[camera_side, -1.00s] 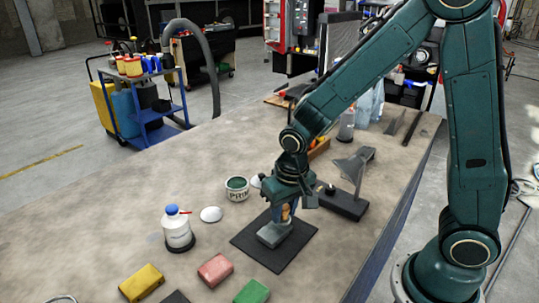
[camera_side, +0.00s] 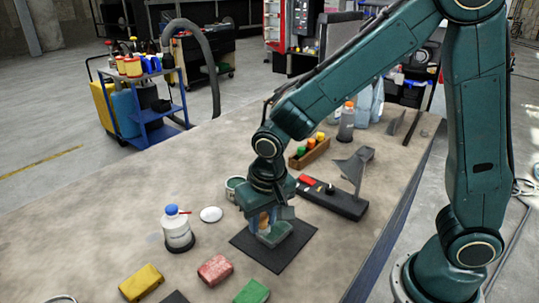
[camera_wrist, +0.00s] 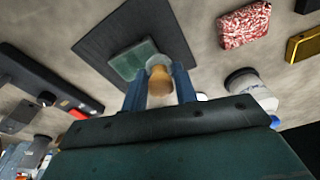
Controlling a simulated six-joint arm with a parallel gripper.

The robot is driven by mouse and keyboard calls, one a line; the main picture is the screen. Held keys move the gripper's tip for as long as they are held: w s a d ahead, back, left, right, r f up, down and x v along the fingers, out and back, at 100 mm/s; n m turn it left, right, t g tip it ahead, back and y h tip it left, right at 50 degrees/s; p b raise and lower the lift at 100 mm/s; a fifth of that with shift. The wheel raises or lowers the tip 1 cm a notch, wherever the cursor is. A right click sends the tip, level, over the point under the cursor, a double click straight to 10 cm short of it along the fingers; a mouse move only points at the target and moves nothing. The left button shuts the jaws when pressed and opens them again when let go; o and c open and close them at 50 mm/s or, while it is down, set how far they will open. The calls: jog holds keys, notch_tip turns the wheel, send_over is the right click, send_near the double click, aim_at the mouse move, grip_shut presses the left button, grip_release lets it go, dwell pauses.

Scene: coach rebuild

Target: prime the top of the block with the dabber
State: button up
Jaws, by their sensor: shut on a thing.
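The block (camera_side: 275,233) lies on a black mat (camera_side: 292,250) on the bench; its top looks green. In the wrist view the block's top (camera_wrist: 130,62) is grey-green, with a lighter rim along its edges. My gripper (camera_side: 266,216) is shut on the dabber (camera_wrist: 158,88), whose tan handle shows between my two blue fingers. The dabber is low at the block's left end in the side view; its head is mostly hidden, and I cannot tell whether it touches. The primer tin (camera_side: 231,184) stands behind my gripper and is mostly covered by it.
A white disc (camera_side: 211,214) and a white bottle with blue cap (camera_side: 178,230) stand left. Yellow (camera_side: 141,282), red (camera_side: 215,269) and green (camera_side: 252,291) pieces lie in front. A dark stand (camera_side: 335,199) and a wooden rack (camera_side: 310,151) are behind right.

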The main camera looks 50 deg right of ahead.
jog(key=shift+r, duration=2.85)
